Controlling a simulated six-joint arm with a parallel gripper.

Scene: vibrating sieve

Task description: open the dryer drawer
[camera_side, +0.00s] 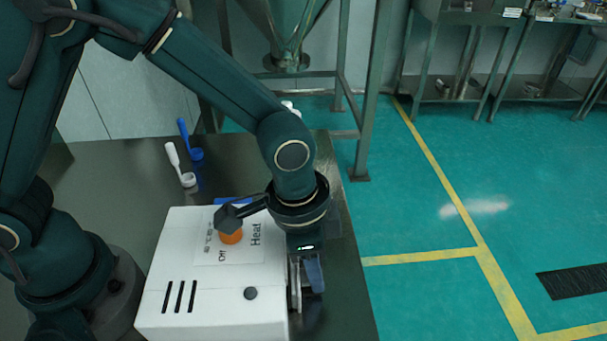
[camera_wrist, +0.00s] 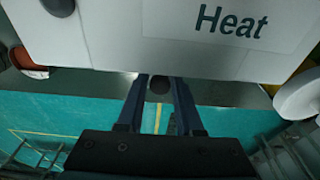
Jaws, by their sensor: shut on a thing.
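The dryer (camera_side: 210,300) is a white box on the dark table, with a "Heat" label on top. Its top edge and label also fill the upper part of the wrist view (camera_wrist: 110,30). My gripper (camera_side: 305,300) points down beside the dryer's right side. In the wrist view my gripper's two dark fingers (camera_wrist: 158,95) stand on either side of a small dark round handle (camera_wrist: 159,85), just below the dryer's edge. They are shut on it. The drawer front is mostly hidden, and I cannot tell whether it stands out from the box.
The table (camera_side: 355,290) ends close to the right, with open floor beyond.

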